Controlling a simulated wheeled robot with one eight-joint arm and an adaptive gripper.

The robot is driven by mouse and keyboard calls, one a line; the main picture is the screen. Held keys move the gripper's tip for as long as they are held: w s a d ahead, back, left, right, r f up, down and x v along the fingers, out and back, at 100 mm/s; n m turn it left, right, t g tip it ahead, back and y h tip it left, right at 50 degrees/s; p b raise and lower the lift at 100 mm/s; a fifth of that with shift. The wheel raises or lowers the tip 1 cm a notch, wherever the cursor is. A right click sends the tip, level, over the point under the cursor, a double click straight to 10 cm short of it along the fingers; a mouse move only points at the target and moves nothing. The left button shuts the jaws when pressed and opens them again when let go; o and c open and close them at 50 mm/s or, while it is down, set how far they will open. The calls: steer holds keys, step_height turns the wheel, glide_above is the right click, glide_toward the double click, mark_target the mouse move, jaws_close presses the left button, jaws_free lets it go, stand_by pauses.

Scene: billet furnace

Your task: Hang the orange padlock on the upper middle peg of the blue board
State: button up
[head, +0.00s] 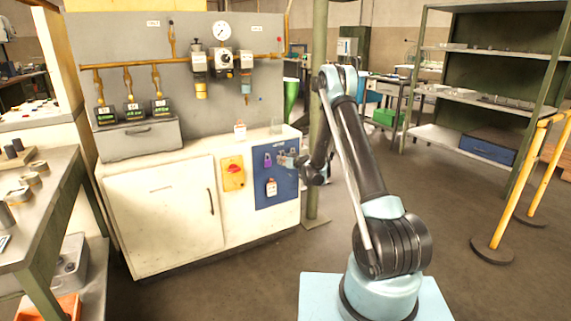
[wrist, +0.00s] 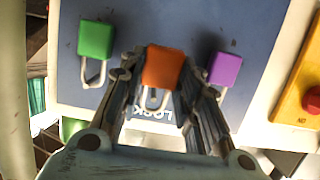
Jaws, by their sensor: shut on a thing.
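The blue board (head: 287,191) is on the front of the white cabinet; it fills much of the wrist view (wrist: 135,20). In that upside-down view, the orange padlock (wrist: 163,66) is between the fingertips of my gripper (wrist: 160,76), which is shut on it. Its shackle shows between the fingers, close to the board. I cannot tell whether the shackle is around a peg. A green padlock (wrist: 95,40) and a purple padlock (wrist: 225,69) hang on either side. In the head view, my gripper (head: 289,160) is at the board's upper part and hides the orange padlock.
The purple padlock shows left of my gripper in the head view (head: 267,160). A white tag (head: 271,187) hangs lower on the board. A yellow panel with a red switch (head: 233,171) is left of the board. A green post (head: 317,120) stands close to the right.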

steer(key=shift+w+a, duration=0.25)
steer(key=shift+w, duration=0.1)
steer(key=shift+w+a+f, duration=0.3)
steer(key=shift+w+f, duration=0.1)
steer(key=shift+w, duration=0.1)
stand_by(0.3)
steer(key=o, duration=1.2)
steer(key=shift+c, duration=0.2)
